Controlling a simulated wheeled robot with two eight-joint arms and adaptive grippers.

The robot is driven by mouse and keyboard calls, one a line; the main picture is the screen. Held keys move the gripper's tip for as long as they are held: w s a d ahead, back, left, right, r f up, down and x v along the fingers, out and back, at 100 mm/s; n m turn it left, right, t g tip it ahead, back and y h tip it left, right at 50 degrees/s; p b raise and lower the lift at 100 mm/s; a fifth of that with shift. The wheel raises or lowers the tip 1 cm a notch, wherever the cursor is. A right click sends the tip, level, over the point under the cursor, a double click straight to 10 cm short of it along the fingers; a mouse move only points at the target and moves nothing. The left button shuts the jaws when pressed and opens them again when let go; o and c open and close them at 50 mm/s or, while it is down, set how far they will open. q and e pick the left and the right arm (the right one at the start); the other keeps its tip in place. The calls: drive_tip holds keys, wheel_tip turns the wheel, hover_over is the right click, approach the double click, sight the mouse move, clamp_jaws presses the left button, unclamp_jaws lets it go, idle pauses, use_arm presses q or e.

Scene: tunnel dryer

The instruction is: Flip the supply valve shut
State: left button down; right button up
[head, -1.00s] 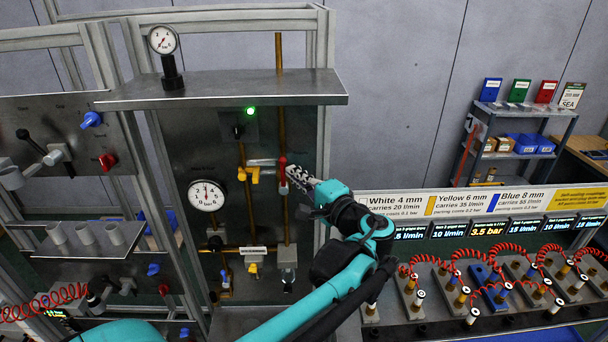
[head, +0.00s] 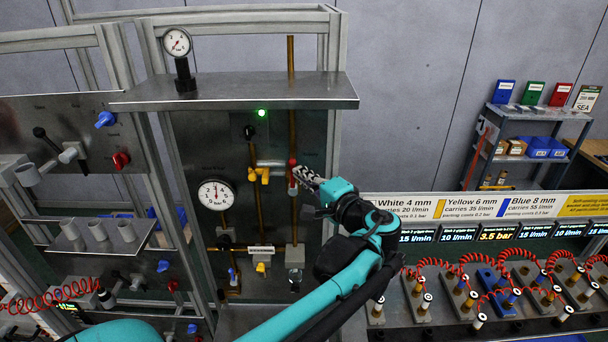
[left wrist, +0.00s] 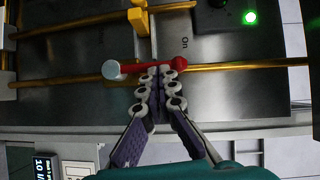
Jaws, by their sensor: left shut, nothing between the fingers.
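A red lever valve (head: 293,171) sits on the vertical brass pipe of the middle panel. It also shows in the left wrist view (left wrist: 146,68), where it lies roughly along the pipe, with a rounded red end and a grey end. My left gripper (head: 299,173) is shut and empty, its fingertips right at the lever from the right side. In the left wrist view the fingertips (left wrist: 160,72) overlap the lever's middle; whether they touch it I cannot tell. My right gripper is not in view.
A yellow valve (head: 260,175) is left of the red lever, above a round gauge's (head: 216,195) level. A green lamp (head: 262,113) glows above. A metal shelf (head: 235,92) juts out over the panel. Fittings with red coiled hoses (head: 520,252) stand at right.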

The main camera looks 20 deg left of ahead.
use_arm(q)
drive_tip(key=shift+a+r+n+h+p, duration=0.2)
drive_tip(key=shift+n+h+p, duration=0.1)
drive_tip(key=shift+n, duration=0.1)
drive_tip(key=s+a+f+n+h+p, duration=0.2)
drive_tip(key=a+f+n+h+p, duration=0.1)
drive_tip(key=a+n+h, duration=0.4)
drive_tip(key=shift+s+a+f+n+g+h, duration=0.2)
drive_tip(key=shift+a+f+n+g+h, duration=0.1)
drive_tip(key=shift+n+h, duration=0.2)
idle(0.6)
drive_tip(key=shift+a+f, duration=0.1)
drive_tip(key=shift+a, duration=0.05)
idle(0.6)
